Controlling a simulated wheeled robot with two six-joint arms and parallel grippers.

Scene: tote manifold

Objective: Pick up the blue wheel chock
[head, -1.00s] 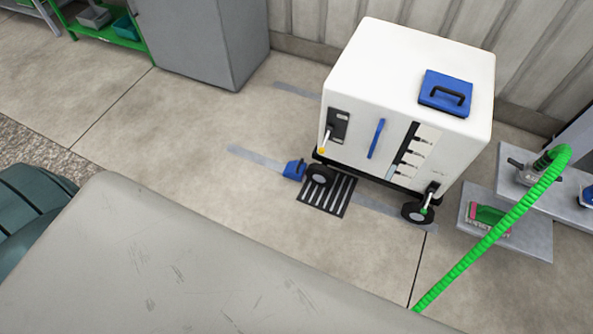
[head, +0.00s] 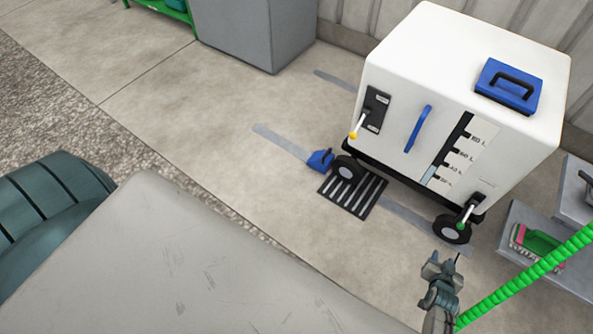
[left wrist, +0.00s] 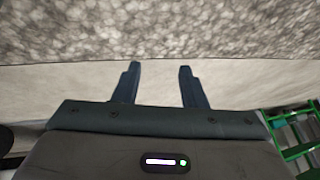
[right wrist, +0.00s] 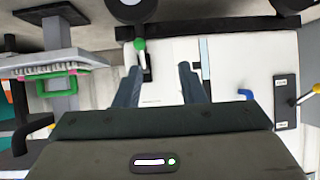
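The blue wheel chock (head: 320,160) sits on the floor against the left side of the cart's front-left wheel (head: 347,170), by a floor grate. My right gripper (head: 440,262) is in the lower right of the head view, well apart from the chock, in front of the cart's right wheel. In the right wrist view my right gripper (right wrist: 158,85) is open, with nothing between its fingers. My left gripper (left wrist: 157,80) is open and empty in the left wrist view, facing bare floor. The left gripper is not in the head view, and neither wrist view shows the chock.
The white cart (head: 450,100) stands on wheels, with a blue lid, blue handle and levers. The slatted grate (head: 352,192) lies before it. A green hose (head: 525,278) crosses at right, near low grey platforms (head: 545,240). Floor left of the chock is clear.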

